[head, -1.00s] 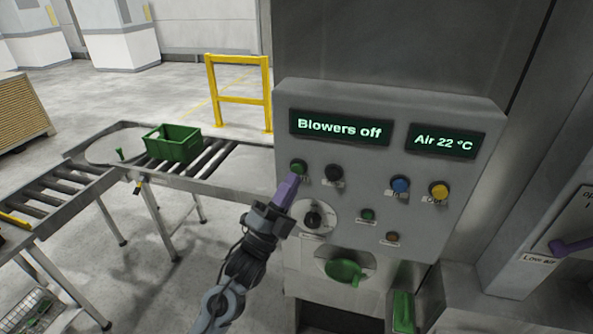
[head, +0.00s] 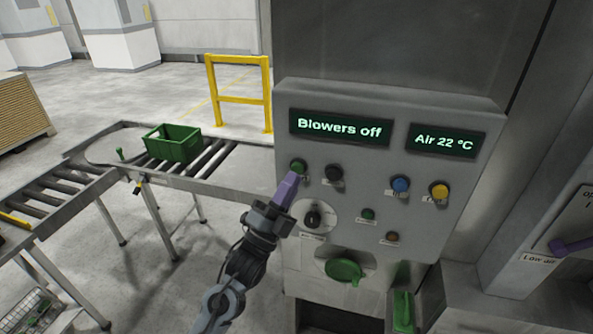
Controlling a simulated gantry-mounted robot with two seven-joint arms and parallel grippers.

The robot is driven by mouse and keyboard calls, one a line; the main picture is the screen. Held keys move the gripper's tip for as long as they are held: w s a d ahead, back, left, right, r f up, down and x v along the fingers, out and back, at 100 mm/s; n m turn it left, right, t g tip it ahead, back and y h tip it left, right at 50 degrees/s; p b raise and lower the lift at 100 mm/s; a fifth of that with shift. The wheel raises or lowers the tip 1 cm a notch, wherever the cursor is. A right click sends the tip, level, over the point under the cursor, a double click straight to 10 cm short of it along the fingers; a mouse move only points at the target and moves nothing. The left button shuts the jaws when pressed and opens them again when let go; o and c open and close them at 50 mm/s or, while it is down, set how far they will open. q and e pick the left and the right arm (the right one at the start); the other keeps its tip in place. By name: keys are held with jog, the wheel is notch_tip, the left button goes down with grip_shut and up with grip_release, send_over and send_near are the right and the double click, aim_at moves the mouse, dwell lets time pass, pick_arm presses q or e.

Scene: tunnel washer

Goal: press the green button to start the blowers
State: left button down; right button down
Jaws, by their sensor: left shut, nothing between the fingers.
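The green button (head: 299,166) sits at the upper left of the grey control panel (head: 390,105), below a display (head: 339,128) that reads "Blowers off". My left gripper (head: 293,178) is shut and empty. Its purple fingertips are just below the green button and overlap its lower edge in the picture. I cannot tell whether they touch it. My right gripper is not in view.
A black button (head: 334,173), a blue button (head: 400,184) and a yellow button (head: 439,190) share the panel. A black rotary knob (head: 313,217) lies below the gripper, with a green handle (head: 344,271) under it. A green crate (head: 173,142) stands on the roller conveyor at left.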

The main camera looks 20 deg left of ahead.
pick_arm(q)
jog(key=shift+w+b, duration=0.4)
jog(key=shift+w, duration=0.45)
dwell(0.7)
jog(key=shift+s, duration=0.15)
dwell(0.3)
jog(key=shift+s, duration=0.8)
jog(key=shift+p, duration=0.3)
jog(key=s+p, duration=0.1)
jog(key=s, duration=0.4)
jog(key=shift+d, duration=0.15)
dwell(0.4)
